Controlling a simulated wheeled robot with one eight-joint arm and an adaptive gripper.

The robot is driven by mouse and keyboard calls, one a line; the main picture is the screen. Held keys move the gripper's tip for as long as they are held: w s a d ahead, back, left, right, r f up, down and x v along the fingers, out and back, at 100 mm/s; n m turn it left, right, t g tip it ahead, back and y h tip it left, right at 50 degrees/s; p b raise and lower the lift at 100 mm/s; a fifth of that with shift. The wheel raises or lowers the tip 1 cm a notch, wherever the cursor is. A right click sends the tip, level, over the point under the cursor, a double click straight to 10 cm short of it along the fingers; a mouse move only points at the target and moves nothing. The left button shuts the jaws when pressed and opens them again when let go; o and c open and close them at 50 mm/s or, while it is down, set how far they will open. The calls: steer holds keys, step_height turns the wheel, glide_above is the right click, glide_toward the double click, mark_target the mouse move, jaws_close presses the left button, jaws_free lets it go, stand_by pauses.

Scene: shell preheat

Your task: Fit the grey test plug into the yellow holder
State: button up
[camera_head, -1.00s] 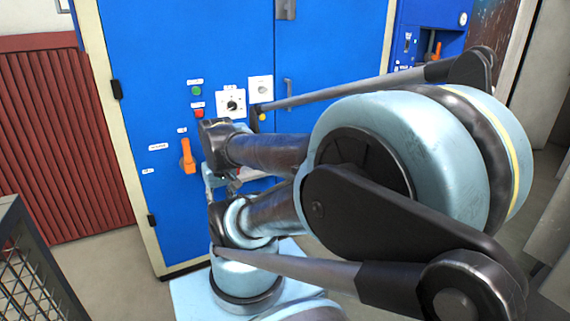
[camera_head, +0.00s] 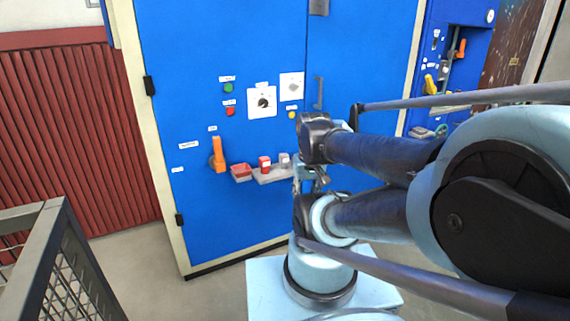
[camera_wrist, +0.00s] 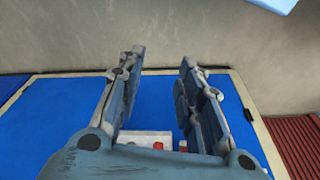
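A small grey piece (camera_head: 284,160), which may be the grey test plug, stands on the ledge on the front of the blue cabinet, right of a red block (camera_head: 265,163). A yellow piece (camera_head: 430,84) shows in the recess of the blue cabinet at the right; I cannot tell whether it is the yellow holder. My gripper (camera_wrist: 163,55) is open in the wrist view, with nothing visible between its fingers. In the head view my arm reaches in front of the cabinet, just right of the ledge, and the fingers cannot be made out.
The ledge (camera_head: 268,178) also has a red tray (camera_head: 241,172) at its left end. An orange handle (camera_head: 217,155), buttons and dials are on the cabinet (camera_head: 200,60). A dark mesh-sided frame (camera_head: 62,262) stands front left. Grey floor is clear between frame and cabinet.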

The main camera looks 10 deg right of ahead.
steer(key=o, duration=0.4)
steer(key=shift+s+r, duration=0.2)
steer(key=shift+s, duration=0.05)
step_height(320, 180, up, 8)
steer(key=n+y, duration=0.1)
steer(key=n, duration=0.2)
glide_above(284, 154)
steer(key=s+d, duration=0.2)
steer(key=s, duration=0.3)
steer(key=shift+t, duration=0.3)
steer(key=x, duration=1.1)
steer(key=shift+a, duration=0.3)
steer(key=shift+w+x, duration=0.15)
steer(key=shift+x, duration=1.2)
steer(key=shift+w+x, duration=0.15)
steer(key=shift+x, duration=1.2)
